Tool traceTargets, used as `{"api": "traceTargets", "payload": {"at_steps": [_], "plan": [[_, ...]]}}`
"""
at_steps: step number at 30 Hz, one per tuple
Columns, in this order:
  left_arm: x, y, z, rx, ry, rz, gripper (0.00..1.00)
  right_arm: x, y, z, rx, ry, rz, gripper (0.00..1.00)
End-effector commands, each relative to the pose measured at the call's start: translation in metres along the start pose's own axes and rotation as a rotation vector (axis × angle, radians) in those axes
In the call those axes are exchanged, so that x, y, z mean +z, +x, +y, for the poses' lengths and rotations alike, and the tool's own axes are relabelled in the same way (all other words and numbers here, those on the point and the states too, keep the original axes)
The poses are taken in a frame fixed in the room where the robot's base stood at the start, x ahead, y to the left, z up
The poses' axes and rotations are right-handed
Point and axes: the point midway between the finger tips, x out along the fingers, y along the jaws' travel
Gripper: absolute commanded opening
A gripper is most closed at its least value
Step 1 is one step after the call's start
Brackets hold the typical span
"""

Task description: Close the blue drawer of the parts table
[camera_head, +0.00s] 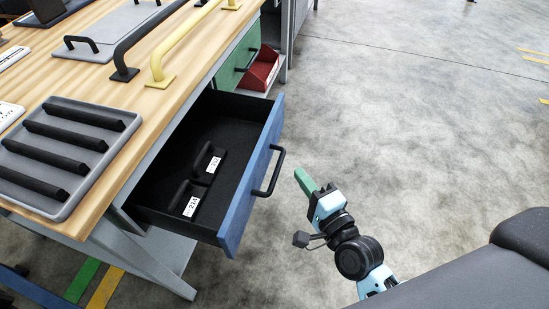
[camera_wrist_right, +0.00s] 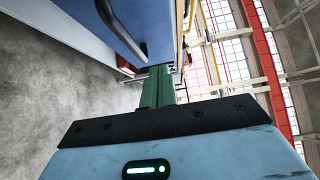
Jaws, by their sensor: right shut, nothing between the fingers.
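The blue drawer (camera_head: 250,176) of the parts table (camera_head: 150,118) is pulled open, with its front facing right and a dark bar handle (camera_head: 272,170) on it. Two dark parts with white labels lie in the drawer. My right gripper (camera_head: 301,175) is just right of the handle, apart from it, with its green fingers shut and empty. In the right wrist view the shut fingers (camera_wrist_right: 159,85) point toward the blue drawer front (camera_wrist_right: 150,25), and the dark handle (camera_wrist_right: 118,40) shows beside it. My left gripper is not in view.
A green drawer (camera_head: 238,58) and a red bin (camera_head: 262,70) are farther along the table. A grey ribbed tray (camera_head: 75,200) and black and yellow handles (camera_head: 185,45) are on the wooden top. The grey floor to the right is clear.

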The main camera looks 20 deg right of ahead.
Motion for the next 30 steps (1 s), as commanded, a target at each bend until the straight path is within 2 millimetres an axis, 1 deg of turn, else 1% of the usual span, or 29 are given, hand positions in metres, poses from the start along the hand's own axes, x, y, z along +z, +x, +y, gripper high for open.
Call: {"api": "traceTargets", "payload": {"at_steps": [1, 3, 8, 9, 12, 19, 30], "plan": [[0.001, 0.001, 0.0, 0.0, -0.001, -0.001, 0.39, 0.0, 0.01, 0.0, -0.003, 0.001, 0.001, 0.0], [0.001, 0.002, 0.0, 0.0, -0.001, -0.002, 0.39, 0.0, 0.023, 0.0, -0.003, 0.0, 0.001, 0.0], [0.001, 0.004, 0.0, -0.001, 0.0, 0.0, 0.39, 0.0, 0.051, 0.0, -0.001, 0.0, 0.001, 0.0], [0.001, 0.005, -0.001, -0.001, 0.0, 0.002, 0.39, 0.002, 0.057, 0.0, -0.001, 0.002, 0.0, 0.0], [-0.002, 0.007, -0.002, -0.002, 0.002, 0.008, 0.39, 0.014, 0.066, 0.0, 0.0, 0.003, 0.0, 0.0], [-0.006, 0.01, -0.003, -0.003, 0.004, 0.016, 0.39, 0.026, 0.078, 0.001, 0.001, 0.0, 0.001, 0.0], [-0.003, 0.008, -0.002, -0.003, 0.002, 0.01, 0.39, 0.028, 0.08, 0.001, 0.002, -0.002, 0.001, 0.0]]}}
